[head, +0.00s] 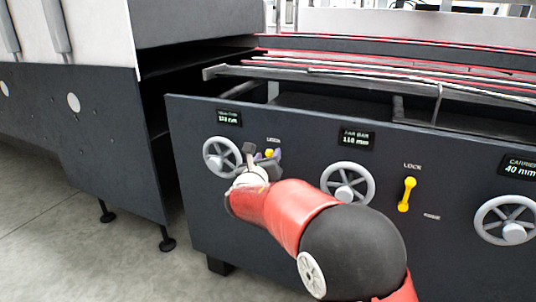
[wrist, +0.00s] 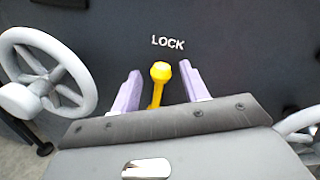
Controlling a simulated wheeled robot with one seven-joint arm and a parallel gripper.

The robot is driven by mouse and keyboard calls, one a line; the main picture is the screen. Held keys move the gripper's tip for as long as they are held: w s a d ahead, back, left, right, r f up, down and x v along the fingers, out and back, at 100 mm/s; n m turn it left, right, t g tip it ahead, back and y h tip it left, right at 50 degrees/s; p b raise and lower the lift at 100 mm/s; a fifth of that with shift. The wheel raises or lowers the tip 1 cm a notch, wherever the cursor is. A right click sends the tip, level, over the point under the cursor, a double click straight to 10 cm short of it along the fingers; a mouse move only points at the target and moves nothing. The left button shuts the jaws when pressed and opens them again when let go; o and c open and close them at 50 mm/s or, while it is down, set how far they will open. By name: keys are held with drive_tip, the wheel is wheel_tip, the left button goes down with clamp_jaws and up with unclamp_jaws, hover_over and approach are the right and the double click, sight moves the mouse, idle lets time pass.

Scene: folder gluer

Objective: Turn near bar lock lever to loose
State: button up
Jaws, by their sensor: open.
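The near bar lock lever (head: 269,153) is yellow and mostly hidden behind my gripper in the head view. In the wrist view the lever (wrist: 157,88) stands nearly upright, its round knob just below the word LOCK. My gripper (head: 262,157) is at the panel, right of the left handwheel. In the wrist view my gripper (wrist: 158,92) is open, with one purple finger on each side of the lever. The lever's lower end is hidden by my gripper.
Left of the lever is a grey handwheel (head: 221,157); another handwheel (head: 347,185) is to the right, partly behind my arm. A second yellow lever (head: 407,194) sits under its own LOCK label. Rails (head: 380,75) run above the dark panel (head: 300,125). Floor is open at lower left.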

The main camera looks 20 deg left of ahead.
drive_tip(key=shift+w, duration=0.6)
drive_tip(key=shift+c, duration=0.3)
clamp_jaws()
drive_tip(key=shift+f, duration=0.1)
